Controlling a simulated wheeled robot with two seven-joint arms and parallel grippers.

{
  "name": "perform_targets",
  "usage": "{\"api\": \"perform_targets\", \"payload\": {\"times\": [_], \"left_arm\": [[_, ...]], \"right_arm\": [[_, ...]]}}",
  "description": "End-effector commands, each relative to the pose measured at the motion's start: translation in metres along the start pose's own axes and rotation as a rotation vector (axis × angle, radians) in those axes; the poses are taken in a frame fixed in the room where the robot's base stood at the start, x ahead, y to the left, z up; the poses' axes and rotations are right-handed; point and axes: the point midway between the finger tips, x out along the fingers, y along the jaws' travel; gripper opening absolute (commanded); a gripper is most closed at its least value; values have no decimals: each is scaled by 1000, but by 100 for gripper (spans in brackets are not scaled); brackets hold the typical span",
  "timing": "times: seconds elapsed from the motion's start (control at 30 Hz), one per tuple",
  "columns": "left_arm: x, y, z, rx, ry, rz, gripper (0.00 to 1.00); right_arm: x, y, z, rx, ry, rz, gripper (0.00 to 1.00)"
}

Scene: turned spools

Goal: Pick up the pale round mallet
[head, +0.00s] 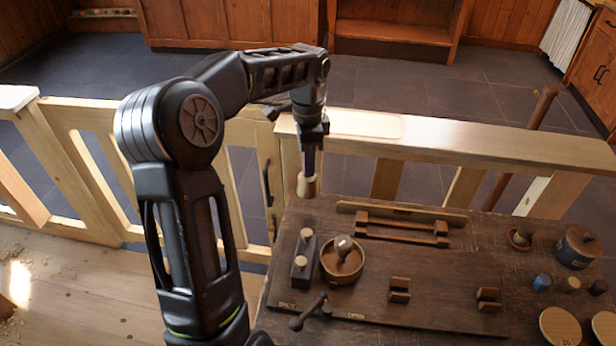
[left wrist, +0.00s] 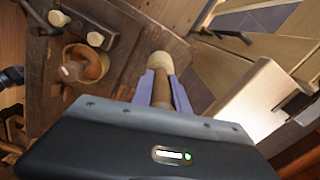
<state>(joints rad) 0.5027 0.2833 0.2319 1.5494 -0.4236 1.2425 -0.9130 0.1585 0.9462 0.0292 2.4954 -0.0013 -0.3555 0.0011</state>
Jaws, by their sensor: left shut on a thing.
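The pale round mallet (head: 307,184) hangs head-down from my left gripper (head: 311,152), near the back left corner of the dark workbench. In the left wrist view its pale head (left wrist: 160,63) and brown handle (left wrist: 162,90) show, with the handle between the two bluish fingers of the gripper (left wrist: 161,88). The left gripper is shut on the handle. I cannot tell how far the head is above the bench top. My right gripper is not in view.
A dark block with two pale-topped pegs (head: 303,262) and a round wooden bowl (head: 342,262) stand on the workbench (head: 440,268). A wooden rack (head: 402,227) lies behind them. A pale railing (head: 450,138) runs behind the bench. Jars and discs stand at right.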

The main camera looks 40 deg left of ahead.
Motion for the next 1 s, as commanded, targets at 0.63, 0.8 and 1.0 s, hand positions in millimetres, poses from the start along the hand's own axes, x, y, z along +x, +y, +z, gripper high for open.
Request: {"api": "perform_targets", "payload": {"times": [0.63, 0.8, 1.0], "left_arm": [[-16, 0, 0, 0, 0, -1, 0], [-16, 0, 0, 0, 0, -1, 14], [-16, 0, 0, 0, 0, 0, 0]], "right_arm": [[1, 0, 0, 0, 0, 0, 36], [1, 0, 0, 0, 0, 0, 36], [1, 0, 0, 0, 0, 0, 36]]}}
